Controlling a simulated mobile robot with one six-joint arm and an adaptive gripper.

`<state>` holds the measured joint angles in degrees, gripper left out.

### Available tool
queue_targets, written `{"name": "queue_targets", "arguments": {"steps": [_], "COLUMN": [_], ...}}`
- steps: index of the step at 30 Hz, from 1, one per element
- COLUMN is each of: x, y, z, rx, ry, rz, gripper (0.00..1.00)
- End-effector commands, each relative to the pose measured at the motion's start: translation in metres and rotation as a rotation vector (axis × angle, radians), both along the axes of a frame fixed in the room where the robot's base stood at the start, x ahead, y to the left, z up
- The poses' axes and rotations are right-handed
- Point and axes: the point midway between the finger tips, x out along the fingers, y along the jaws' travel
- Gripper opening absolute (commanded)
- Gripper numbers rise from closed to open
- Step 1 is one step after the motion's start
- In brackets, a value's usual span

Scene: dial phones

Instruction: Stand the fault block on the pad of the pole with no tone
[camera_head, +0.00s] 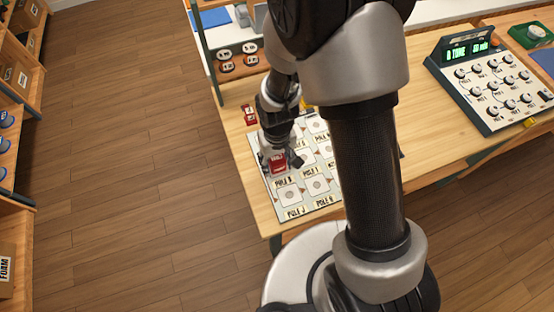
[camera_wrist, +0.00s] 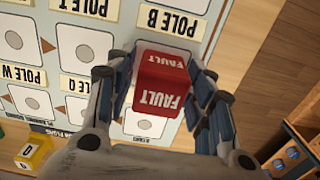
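The red fault block (camera_head: 277,163) is at the left side of the pole board (camera_head: 317,186), over the pad beside the POLE B label. In the wrist view the fault block (camera_wrist: 160,88) shows its lettering on two faces. My gripper (camera_head: 281,160) points down with a finger close against each side of the block, and it looks shut on it. Whether the block's underside touches the board is hidden. The console (camera_head: 492,80) at the right has a lit display reading TONE and several knobs.
Another small red piece (camera_head: 249,114) lies beyond the board's left corner. A yellow block (camera_wrist: 33,151) lies beside the board in the wrist view. My arm hides part of the board. A green item (camera_head: 533,35) stands at the far right. Wooden shelves (camera_head: 14,120) line the left.

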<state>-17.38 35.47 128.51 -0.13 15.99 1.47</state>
Motion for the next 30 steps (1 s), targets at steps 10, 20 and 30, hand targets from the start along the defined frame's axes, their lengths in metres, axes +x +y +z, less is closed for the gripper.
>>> {"name": "queue_targets", "arguments": {"steps": [10,20,30], "x": [0.0,0.001,0.0], "y": [0.0,0.0,0.0], "z": [0.0,0.046,0.111], "rx": [0.0,0.001,0.001], "ry": [0.0,-0.004,-0.002], "rz": [0.0,0.0,0.0], "gripper": [0.56,0.56,0.56]}}
